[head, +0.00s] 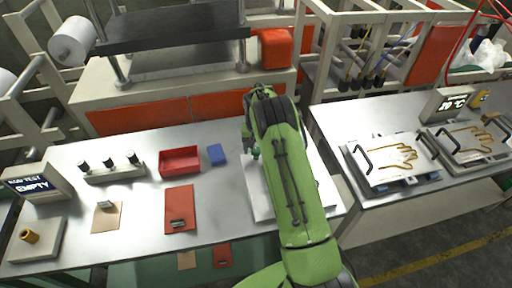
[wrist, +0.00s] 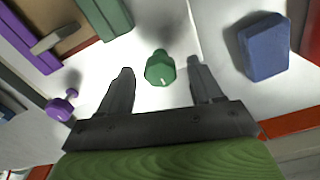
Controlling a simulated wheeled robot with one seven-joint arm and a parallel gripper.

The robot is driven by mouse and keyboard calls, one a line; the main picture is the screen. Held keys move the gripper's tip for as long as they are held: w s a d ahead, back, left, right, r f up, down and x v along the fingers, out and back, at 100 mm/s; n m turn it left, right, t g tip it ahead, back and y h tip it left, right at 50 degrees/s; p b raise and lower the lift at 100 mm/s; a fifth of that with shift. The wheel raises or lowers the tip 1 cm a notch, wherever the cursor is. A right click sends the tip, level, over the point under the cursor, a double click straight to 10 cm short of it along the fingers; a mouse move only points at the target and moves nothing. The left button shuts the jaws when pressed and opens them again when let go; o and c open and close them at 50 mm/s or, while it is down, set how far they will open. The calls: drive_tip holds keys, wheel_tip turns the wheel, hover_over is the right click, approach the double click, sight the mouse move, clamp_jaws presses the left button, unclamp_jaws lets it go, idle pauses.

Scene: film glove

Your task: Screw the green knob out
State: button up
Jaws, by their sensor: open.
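The green knob (wrist: 160,70) stands on a white surface in the wrist view, with a small pale mark on its face. My gripper (wrist: 161,64) is open, with one finger on each side of the knob and a visible gap on both sides. I cannot tell how far the fingertips are above the surface. In the head view a small bit of green (head: 255,153) shows beside my arm, over a white plate (head: 260,204); my arm hides most of that spot.
A purple knob (wrist: 62,105) and a blue block (wrist: 264,46) flank my gripper in the wrist view. In the head view, a red bin (head: 180,161), a red mat (head: 179,208) and a black-capped rack (head: 113,173) stand left. Glove plates (head: 390,160) lie on the right table.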

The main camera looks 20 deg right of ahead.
drive_tip(key=c, duration=1.1)
drive_tip(key=shift+o, duration=0.2)
drive_tip(key=shift+n, duration=0.3)
drive_tip(key=n+b, duration=0.2)
drive_tip(key=n, duration=0.1)
drive_tip(key=shift+f+n, duration=0.1)
drive_tip(key=shift+n, duration=0.2)
drive_tip(key=n+b, duration=0.1)
drive_tip(key=n, duration=0.3)
drive_tip(key=shift+n+b, duration=0.3)
drive_tip(key=shift+b, duration=0.05)
drive_tip(key=n+b, duration=0.1)
drive_tip(key=n, duration=0.3)
drive_tip(key=n+b, duration=0.1)
drive_tip(key=n, duration=0.4)
